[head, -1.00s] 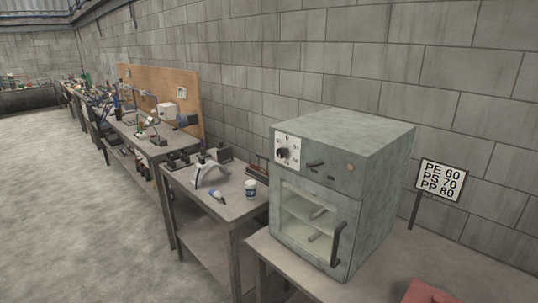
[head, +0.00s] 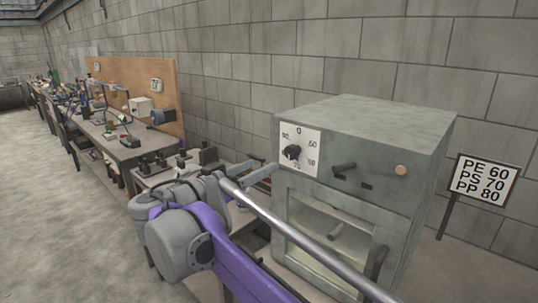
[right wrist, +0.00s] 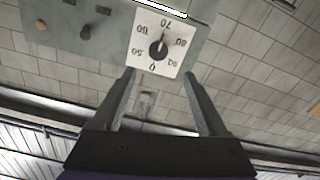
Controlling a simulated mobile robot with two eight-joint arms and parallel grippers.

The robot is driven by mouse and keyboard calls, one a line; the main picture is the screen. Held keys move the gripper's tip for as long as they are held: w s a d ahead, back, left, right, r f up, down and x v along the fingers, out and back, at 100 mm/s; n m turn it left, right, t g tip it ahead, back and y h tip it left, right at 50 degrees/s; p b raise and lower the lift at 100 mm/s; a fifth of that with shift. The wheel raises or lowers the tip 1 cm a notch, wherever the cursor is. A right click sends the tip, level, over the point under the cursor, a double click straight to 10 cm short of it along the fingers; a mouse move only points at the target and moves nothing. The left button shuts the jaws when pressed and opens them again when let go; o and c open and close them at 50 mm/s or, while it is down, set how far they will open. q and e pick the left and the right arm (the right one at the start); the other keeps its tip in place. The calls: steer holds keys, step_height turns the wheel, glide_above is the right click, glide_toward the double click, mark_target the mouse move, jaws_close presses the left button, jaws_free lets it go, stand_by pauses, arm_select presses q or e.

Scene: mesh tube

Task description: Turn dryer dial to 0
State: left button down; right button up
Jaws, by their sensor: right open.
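The dryer (head: 365,135) is a grey box with a glass door on a table. Its black dial (head: 292,152) sits on a white square plate with numbers at the upper left of the front. The dial also shows upside down in the right wrist view (right wrist: 159,49), with its pointer mark near 70 and the 0 on the opposite side. My right gripper (head: 264,164) is open and empty, just left of the dial plate. In the right wrist view its fingers (right wrist: 159,73) are spread before the dial, apart from it. My left gripper is out of view.
A black knob (head: 343,169) and a round tan button (head: 400,170) are on the dryer front, right of the dial. A sign (head: 483,180) reading PE 60, PS 70, PP 80 stands to the right. Cluttered workbenches (head: 120,145) run along the wall to the left.

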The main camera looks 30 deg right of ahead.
mark_target(289, 152)
steer(key=x, duration=1)
steer(key=shift+s+d, duration=0.1)
steer(key=shift+s, duration=0.15)
jaws_close()
